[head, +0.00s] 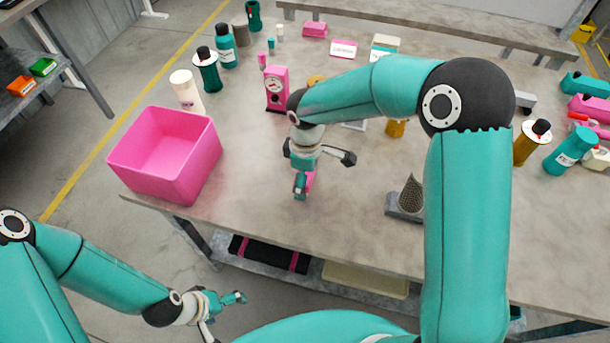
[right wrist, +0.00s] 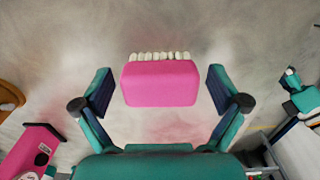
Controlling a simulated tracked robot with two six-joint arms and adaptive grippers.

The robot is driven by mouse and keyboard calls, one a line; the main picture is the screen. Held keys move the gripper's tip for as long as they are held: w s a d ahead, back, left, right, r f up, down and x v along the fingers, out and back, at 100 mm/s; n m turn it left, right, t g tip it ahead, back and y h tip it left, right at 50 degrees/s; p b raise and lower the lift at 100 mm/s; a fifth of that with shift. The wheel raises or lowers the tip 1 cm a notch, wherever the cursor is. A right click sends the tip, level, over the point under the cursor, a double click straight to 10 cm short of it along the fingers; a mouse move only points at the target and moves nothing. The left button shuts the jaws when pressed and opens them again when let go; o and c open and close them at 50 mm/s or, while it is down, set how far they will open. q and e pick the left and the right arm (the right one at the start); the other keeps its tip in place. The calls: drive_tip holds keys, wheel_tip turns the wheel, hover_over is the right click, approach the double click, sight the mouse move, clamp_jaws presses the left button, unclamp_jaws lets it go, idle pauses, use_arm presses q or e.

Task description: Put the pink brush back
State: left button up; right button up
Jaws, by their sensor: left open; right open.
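The pink brush (right wrist: 160,83) with a row of white bristles lies on the table, between the spread fingers of my right gripper (right wrist: 160,92) in the right wrist view. Gaps show on both sides, so the fingers do not appear to touch it. In the head view only a bit of the brush (head: 310,181) shows, mostly hidden by my right gripper (head: 322,174), which is low over the middle of the table. My left gripper (head: 222,314) is open and empty, in front of the table's near edge.
A pink open bin (head: 165,185) stands at the table's left corner. A pink dial device (head: 276,88) and several bottles stand behind. A speckled cone on a grey base (head: 409,195) is right of the gripper. The near middle is clear.

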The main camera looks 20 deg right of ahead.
wheel_tip(320, 180, up, 12)
drive_tip(key=shift+r, duration=0.15)
idle(0.5)
drive_tip(key=shift+a, duration=0.1)
idle(0.3)
